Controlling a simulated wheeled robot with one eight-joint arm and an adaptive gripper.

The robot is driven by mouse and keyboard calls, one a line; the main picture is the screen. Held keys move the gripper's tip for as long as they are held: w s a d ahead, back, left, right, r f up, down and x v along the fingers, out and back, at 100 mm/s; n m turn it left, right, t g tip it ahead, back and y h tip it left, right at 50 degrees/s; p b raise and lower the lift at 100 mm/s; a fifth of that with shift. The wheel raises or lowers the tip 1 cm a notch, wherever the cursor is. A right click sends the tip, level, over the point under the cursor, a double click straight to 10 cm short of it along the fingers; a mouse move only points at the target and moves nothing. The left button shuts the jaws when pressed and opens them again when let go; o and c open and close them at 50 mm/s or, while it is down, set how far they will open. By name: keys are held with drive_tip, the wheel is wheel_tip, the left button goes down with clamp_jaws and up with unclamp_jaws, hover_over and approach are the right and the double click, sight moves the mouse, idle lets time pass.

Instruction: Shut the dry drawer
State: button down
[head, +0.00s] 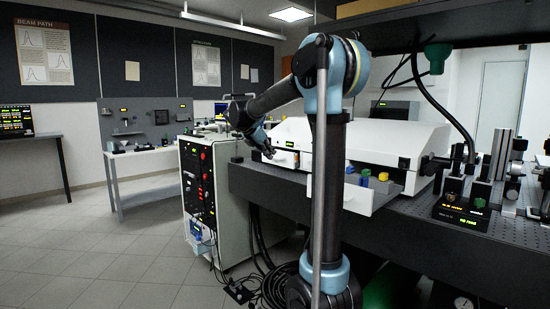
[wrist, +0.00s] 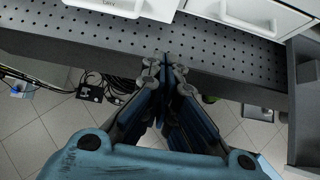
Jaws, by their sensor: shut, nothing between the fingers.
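The drawer marked DRY (wrist: 150,8) shows its white front and bar handle at the top left of the wrist view, partly cut off by the frame edge. In the head view, the left drawer front (head: 287,159) of the white cabinet is small and partly behind my gripper; how far it stands out is hard to tell. My gripper (head: 271,154) is shut and empty in front of that left drawer. In the wrist view, my gripper (wrist: 168,68) has its fingers together over the table's front edge, apart from the DRY handle.
A right-hand drawer (head: 356,198) stands open with blue, yellow and green items inside. Its neighbouring white front (wrist: 277,23) shows in the wrist view. The perforated table (head: 245,180) carries the white cabinet (head: 400,145). A rack (head: 206,190) stands left, with cables on the floor.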

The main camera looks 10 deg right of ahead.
sight(292, 164)
drive_tip(key=x, duration=0.3)
drive_tip(key=d+r+x, duration=0.1)
drive_tip(key=x, duration=0.6)
drive_tip(key=shift+w+d, duration=0.45)
drive_tip(key=shift+d, duration=0.1)
drive_tip(key=shift+w+d, duration=0.4)
drive_tip(key=shift+d, duration=0.15)
drive_tip(key=shift+w+d, duration=0.8)
drive_tip(key=shift+d, duration=0.25)
drive_tip(key=shift+r, duration=0.1)
drive_tip(key=shift+a, duration=0.1)
